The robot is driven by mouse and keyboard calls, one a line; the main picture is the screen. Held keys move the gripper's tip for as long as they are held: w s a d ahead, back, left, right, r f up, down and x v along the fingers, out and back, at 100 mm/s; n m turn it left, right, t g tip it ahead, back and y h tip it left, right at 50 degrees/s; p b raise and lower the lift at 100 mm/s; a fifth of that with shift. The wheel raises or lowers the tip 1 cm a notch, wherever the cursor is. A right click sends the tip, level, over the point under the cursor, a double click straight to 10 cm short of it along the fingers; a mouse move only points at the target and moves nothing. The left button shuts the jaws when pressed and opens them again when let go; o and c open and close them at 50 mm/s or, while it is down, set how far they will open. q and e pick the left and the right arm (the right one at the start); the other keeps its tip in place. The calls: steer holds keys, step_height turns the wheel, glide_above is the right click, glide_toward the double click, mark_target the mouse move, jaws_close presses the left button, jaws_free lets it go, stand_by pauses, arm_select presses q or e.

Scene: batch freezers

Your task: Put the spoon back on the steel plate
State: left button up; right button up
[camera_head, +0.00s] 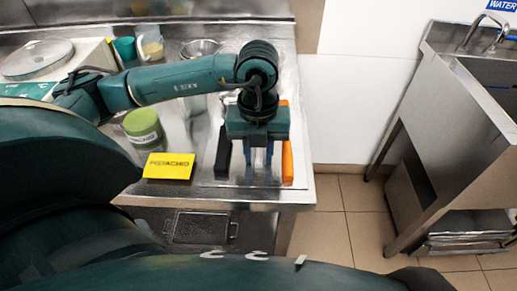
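My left gripper (260,160) hangs down over the right end of the steel counter, with its two fingers apart. The gap between them shows bare metal, so it looks empty. A steel plate (240,181) lies under it near the counter's front edge; the gripper hides much of it. A black long object (222,152) lies just left of the gripper and an orange long object (287,158) just right of it. I cannot tell whether either is part of the spoon; no spoon bowl is visible. My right gripper is not in view.
A yellow pistachio label card (169,166) and a green tub (142,127) stand left of the plate. Behind are a clear cup (151,46), a metal bowl (199,48) and a scale (37,59). A steel sink unit (459,110) stands right, across open tiled floor.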

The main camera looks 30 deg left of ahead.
arm_select(q)
steer(key=shift+o, duration=0.4)
steer(key=shift+r, duration=0.1)
steer(key=shift+r+p, duration=0.3)
steer(key=shift+p, duration=0.05)
step_height(320, 180, up, 12)
steer(key=shift+f, duration=0.2)
